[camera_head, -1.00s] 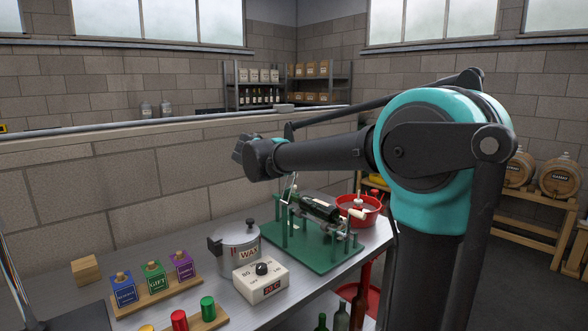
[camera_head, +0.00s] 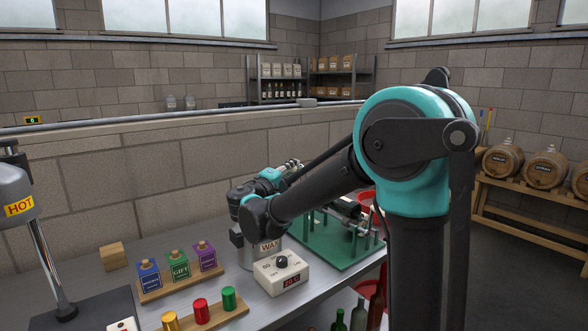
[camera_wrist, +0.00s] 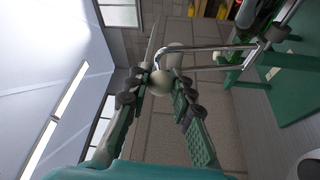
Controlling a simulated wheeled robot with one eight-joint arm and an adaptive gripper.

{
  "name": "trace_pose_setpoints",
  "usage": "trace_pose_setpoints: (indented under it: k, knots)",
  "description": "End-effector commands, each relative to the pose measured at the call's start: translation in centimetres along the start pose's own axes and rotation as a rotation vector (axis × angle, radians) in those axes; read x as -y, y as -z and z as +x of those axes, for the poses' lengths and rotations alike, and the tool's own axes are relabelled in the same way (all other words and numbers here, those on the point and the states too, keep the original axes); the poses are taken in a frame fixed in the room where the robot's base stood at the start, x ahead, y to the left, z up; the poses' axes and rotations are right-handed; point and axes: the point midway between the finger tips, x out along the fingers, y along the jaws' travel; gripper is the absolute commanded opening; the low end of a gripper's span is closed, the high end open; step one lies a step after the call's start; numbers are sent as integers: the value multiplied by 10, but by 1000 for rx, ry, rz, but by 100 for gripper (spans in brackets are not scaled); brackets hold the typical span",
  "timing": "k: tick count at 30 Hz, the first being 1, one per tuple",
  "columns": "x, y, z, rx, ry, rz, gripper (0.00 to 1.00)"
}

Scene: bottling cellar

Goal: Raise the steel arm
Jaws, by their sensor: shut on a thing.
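The steel arm (camera_wrist: 212,69) is a bright bent metal rod with a pale round knob (camera_wrist: 160,82), seen in the wrist view. My gripper (camera_wrist: 161,76) is shut on the knob, its two dark green fingers on either side of it. The rod runs from the knob toward a green stand (camera_wrist: 262,68). In the head view the stand is a green base (camera_head: 335,240) on the steel table, with a dark bottle lying across it. My gripper (camera_head: 290,167) is near its back left; my arm hides much of the contact there.
A HOT tool (camera_head: 20,205) stands far left.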

Motion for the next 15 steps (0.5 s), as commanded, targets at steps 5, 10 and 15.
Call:
trace_pose_setpoints:
  k: [5,10,15]
  knots:
    - [2,-1,-2,1,-1,-1,0]
    - [2,-1,-2,0,1,0,0]
    - [2,-1,-2,0,1,0,36]
